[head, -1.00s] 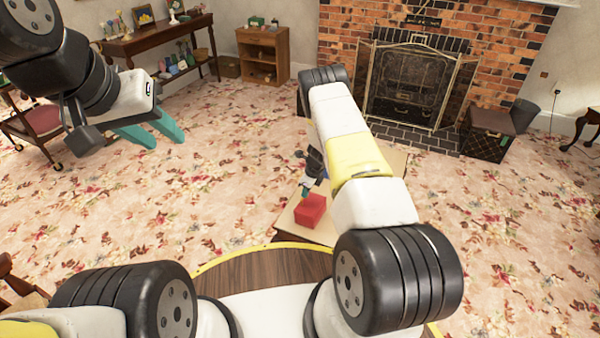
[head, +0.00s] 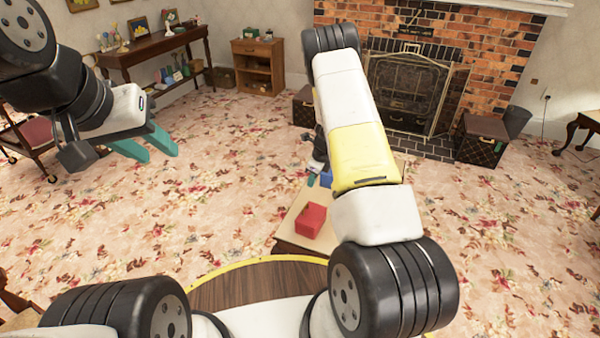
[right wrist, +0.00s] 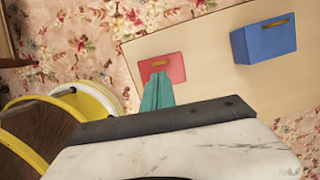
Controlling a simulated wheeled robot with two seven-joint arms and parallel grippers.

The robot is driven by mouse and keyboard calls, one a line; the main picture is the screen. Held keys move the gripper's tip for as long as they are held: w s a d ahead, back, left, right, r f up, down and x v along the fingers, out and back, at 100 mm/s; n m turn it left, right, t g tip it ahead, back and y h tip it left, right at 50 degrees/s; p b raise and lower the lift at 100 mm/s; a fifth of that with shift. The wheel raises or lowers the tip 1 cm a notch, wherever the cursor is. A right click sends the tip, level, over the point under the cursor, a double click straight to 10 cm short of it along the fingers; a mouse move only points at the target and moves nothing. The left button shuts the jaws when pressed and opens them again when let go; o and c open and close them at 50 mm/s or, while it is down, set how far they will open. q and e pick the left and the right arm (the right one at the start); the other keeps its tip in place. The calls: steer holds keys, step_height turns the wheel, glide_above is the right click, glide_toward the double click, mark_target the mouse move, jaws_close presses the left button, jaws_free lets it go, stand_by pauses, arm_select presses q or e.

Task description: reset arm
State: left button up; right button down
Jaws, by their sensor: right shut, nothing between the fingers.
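My left gripper (head: 150,147) hangs at the left of the head view, its two teal fingers apart with nothing between them, above the carpet. My right arm reaches forward in the middle of the head view and hides most of my right gripper. In the right wrist view my right gripper (right wrist: 157,92) has its teal fingers together and empty. Its tips show just below a red box (right wrist: 162,68) and a blue box (right wrist: 264,42) is to the right. The red box (head: 311,220) also shows in the head view; the blue box (head: 326,179) is partly hidden by my arm.
Both boxes are on a small pale-topped table (head: 290,232). A brick fireplace (head: 500,50) with a mesh screen (head: 405,90) is beyond it. A brown case (head: 482,140) stands at the right. A wooden side table (head: 150,42) is at the back left. Carpet is open on both sides.

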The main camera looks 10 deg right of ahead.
steer(key=s+a+r+n+t+y, duration=0.15)
steer(key=s+r+n, duration=0.25)
steer(key=r, duration=0.7)
steer(key=s+a+r+n, duration=0.3)
steer(key=r+n, duration=0.1)
steer(key=r, duration=0.6)
steer(key=s+a+r+n+t+y, duration=0.15)
steer(key=s+r+n, duration=0.25)
steer(key=r, duration=0.7)
steer(key=s+r+n+h, duration=0.1)
steer(key=s+r+n, duration=0.2)
steer(key=s, duration=0.5)
steer(key=s+r+n, duration=0.4)
steer(key=s+n, duration=0.2)
steer(key=s, duration=0.1)
steer(key=s+a+r+n+t+h, duration=0.1)
steer(key=s+r+n, duration=0.2)
steer(key=s+n, duration=0.2)
steer(key=s, duration=0.3)
steer(key=shift+s+r+h, duration=0.3)
steer(key=shift+s+r, duration=0.05)
steer(key=shift+r, duration=0.05)
